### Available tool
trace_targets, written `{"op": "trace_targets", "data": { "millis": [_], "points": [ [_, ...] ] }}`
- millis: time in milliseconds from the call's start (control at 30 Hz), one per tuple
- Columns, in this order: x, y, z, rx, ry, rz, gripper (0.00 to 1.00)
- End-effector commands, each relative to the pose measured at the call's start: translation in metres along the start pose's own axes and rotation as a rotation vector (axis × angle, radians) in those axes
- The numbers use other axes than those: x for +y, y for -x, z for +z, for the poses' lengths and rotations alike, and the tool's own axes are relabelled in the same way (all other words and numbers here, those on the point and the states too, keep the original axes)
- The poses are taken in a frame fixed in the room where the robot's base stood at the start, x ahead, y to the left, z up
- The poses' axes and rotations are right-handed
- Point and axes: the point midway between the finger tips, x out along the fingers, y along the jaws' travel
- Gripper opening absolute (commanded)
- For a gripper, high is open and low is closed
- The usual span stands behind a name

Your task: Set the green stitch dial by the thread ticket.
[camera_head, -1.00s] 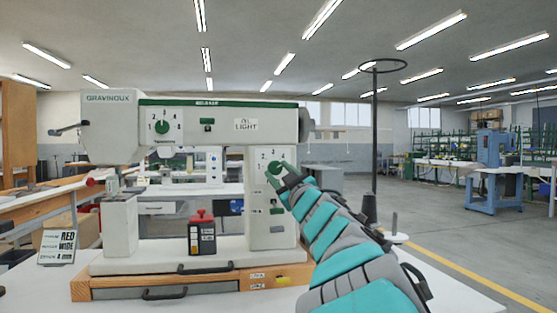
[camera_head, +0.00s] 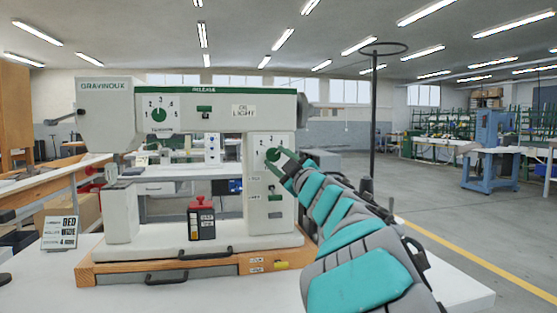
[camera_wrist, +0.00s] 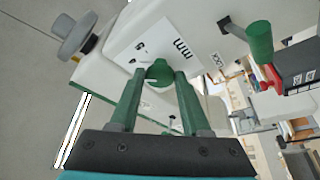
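The sewing machine (camera_head: 190,98) stands on the bench with two green dials. One dial (camera_head: 159,115) is on its head, with numbers around it. The other dial (camera_head: 272,155) is on its right pillar and also shows in the wrist view (camera_wrist: 159,72), beside printed numbers and what looks like "mm". My gripper (camera_head: 277,160) has its green fingers on either side of the pillar dial. In the wrist view, I cannot tell whether the fingertips press on it. The thread ticket (camera_head: 60,232) stands at left with three lines; its text is blurred now. The pillar dial's pointer is unclear.
A red-topped dark box (camera_head: 201,219) stands on the machine's white base. A thread stand (camera_head: 373,120) rises behind my arm. In the wrist view, a green-handled lever (camera_wrist: 259,40) sticks out near the dial.

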Motion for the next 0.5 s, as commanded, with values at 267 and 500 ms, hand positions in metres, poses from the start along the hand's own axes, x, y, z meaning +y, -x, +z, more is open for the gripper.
{"op": "trace_targets", "data": {
  "millis": [267, 500],
  "points": [
    [-0.0003, -0.0001, -0.0002, 0.0, -0.001, 0.0, 0.77],
    [-0.0002, 0.0, -0.0002, 0.0, -0.001, 0.0, 0.77]
  ]
}}
